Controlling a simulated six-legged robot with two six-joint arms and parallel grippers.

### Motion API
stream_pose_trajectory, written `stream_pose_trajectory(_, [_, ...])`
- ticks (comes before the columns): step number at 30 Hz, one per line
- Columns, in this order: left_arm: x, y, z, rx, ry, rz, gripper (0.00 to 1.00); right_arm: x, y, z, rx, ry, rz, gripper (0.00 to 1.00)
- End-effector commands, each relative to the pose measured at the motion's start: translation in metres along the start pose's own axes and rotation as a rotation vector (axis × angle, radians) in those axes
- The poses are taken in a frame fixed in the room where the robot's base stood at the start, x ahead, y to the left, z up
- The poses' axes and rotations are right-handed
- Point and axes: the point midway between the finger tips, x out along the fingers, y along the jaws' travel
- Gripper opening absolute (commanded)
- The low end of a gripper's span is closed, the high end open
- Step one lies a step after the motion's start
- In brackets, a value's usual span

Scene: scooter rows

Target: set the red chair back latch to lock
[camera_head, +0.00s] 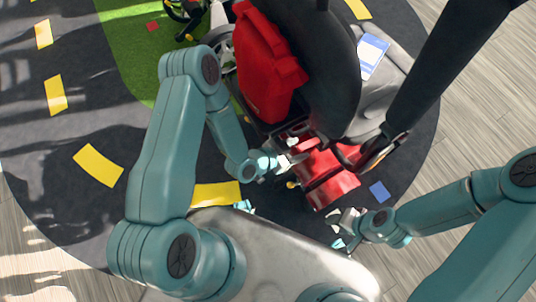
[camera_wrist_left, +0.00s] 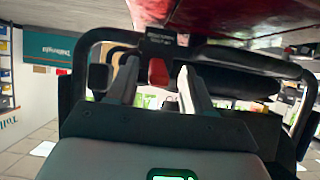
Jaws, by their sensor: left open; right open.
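The scooter has a black chair back (camera_head: 325,60) and a red rear body (camera_head: 327,182). My left gripper (camera_head: 287,161) is open beside the chair's lower rear, close to the red body. In the left wrist view, a small red piece (camera_wrist_left: 158,72), apparently the latch, shows between the two fingers of my left gripper (camera_wrist_left: 159,82), below a dark plate (camera_wrist_left: 158,40) with small lettering. I cannot tell if the fingers touch it, or its setting. My right gripper (camera_head: 345,222) is open and empty, below and right of the red body.
A red bag (camera_head: 265,65) hangs on the chair's left side. Dark floor with yellow marks (camera_head: 98,165) is open at left.

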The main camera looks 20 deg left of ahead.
Motion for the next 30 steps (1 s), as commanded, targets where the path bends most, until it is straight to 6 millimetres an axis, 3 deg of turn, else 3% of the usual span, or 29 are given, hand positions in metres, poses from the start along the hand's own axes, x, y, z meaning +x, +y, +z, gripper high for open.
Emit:
stream_pose_trajectory(9, [-0.087, -0.002, -0.001, -0.007, -0.003, -0.005, 0.51, -0.012, -0.004, 0.000, 0.000, 0.000, 0.000, 0.43])
stream_pose_trajectory(13, [-0.116, -0.001, -0.001, -0.006, -0.003, -0.005, 0.51, -0.015, -0.005, 0.000, 0.000, 0.000, 0.000, 0.43])
stream_pose_trajectory(15, [-0.128, -0.001, -0.004, -0.006, -0.004, -0.003, 0.51, -0.026, -0.009, 0.001, 0.000, 0.000, 0.000, 0.43])
stream_pose_trajectory(21, [-0.141, 0.000, -0.002, -0.002, -0.001, -0.001, 0.51, -0.034, -0.012, 0.001, 0.000, 0.000, 0.000, 0.43])
stream_pose_trajectory(30, [-0.141, 0.000, 0.000, -0.001, -0.001, 0.001, 0.51, -0.033, -0.012, 0.001, 0.000, 0.000, 0.000, 0.43])
